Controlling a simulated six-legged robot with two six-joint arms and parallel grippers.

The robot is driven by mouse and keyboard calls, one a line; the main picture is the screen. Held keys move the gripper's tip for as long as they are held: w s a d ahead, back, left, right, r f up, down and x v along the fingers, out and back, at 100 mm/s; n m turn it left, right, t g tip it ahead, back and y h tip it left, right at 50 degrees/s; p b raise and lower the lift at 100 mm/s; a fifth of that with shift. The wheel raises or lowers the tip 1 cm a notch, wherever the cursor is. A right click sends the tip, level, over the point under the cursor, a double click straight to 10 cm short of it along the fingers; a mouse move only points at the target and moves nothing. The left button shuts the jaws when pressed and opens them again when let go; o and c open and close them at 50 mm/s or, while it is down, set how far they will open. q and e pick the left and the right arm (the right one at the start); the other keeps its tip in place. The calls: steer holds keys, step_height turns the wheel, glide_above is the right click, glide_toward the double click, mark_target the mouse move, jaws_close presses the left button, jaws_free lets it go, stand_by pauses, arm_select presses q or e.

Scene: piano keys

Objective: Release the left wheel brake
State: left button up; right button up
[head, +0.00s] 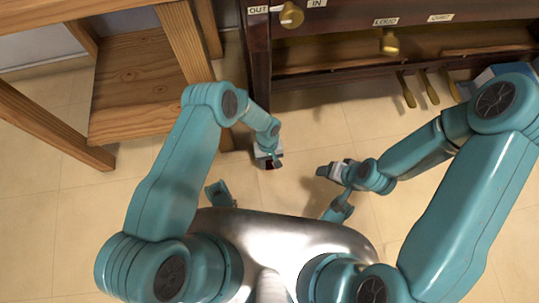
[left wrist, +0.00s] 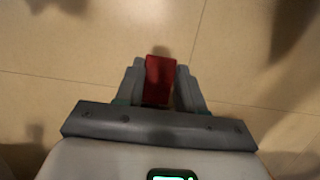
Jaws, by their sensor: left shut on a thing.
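A small red block-like piece, which looks like the left wheel brake (left wrist: 159,79), stands upright between the fingers of my left gripper (left wrist: 160,88) in the left wrist view. Both fingers close on its sides. In the head view my left gripper (head: 270,163) is low over the floor near the piano's left end, with a little dark red showing at its tip. The wheel and the brake's base are hidden. My right gripper (head: 330,171) is apart from the piano, over the floor; its jaws are too small to read.
The dark wooden piano (head: 258,60) stands at the top, with knobs labelled OUT, IN, LOUD and QUIET. Brass pedals (head: 428,88) hang below it. A wooden shelf (head: 140,85) stands at the left. The tiled floor (head: 320,125) between is clear.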

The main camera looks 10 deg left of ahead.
arm_select(q)
steer(key=shift+r, duration=0.1)
steer(key=o, duration=1)
steer(key=shift+o, duration=0.2)
steer(key=shift+s, duration=0.1)
arm_select(e)
steer(key=shift+r, duration=0.25)
